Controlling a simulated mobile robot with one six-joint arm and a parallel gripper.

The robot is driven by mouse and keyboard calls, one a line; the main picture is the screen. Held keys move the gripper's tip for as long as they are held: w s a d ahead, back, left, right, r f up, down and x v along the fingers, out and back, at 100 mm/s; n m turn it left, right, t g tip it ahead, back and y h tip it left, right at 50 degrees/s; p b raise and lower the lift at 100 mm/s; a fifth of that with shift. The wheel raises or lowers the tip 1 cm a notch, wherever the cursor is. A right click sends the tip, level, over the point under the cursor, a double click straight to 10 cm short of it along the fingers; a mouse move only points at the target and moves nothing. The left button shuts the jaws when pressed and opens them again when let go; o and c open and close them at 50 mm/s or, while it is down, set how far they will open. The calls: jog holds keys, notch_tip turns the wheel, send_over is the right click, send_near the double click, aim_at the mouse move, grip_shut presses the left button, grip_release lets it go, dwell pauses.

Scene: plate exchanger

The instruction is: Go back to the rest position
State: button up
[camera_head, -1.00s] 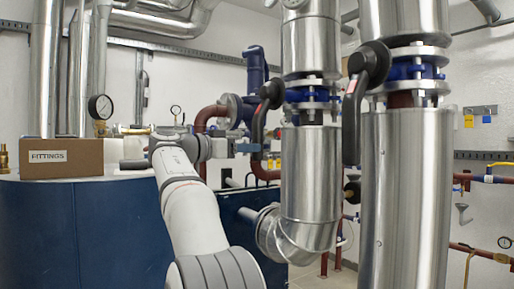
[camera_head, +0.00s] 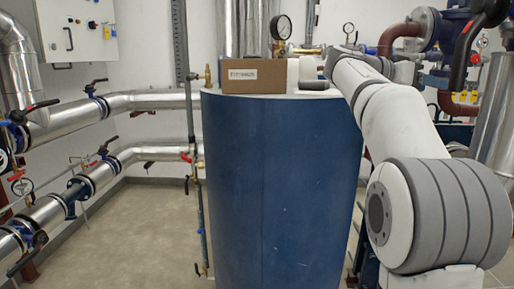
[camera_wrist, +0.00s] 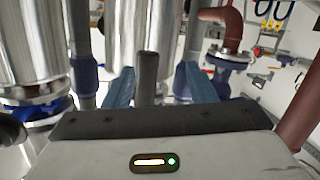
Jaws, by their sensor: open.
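My gripper (camera_wrist: 158,88) shows in the wrist view as two blue fingers spread apart, with nothing seen clamped between them. A dark upright bar (camera_wrist: 148,72) shows between the fingers in that view; I cannot tell how far beyond them it is. In the head view my arm reaches up and away, past the right side of the blue tank. The gripper itself cannot be made out there.
The blue tank (camera_head: 275,190) carries a box labelled fittings (camera_head: 250,74) and a pressure gauge (camera_head: 281,27). Valved pipes (camera_head: 130,102) run along the left wall. A red-brown pipe (camera_head: 397,38) stands behind my arm. The floor (camera_head: 135,225) left of the tank is clear.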

jog(key=s+a+f+n+t+y+p, duration=0.1)
jog(key=s+a+f+n+y+p, duration=0.6)
jog(key=s+a, duration=0.5)
jog(key=s+a+f+n+y+p, duration=0.8)
jog(key=s+a+f+y+p, duration=0.1)
jog(key=s+a+f+p, duration=0.3)
jog(key=shift+s+a+t+p, duration=0.4)
jog(key=shift+s+a+p, duration=0.1)
jog(key=shift+a+p, duration=0.4)
jog(key=shift+c, duration=1.6)
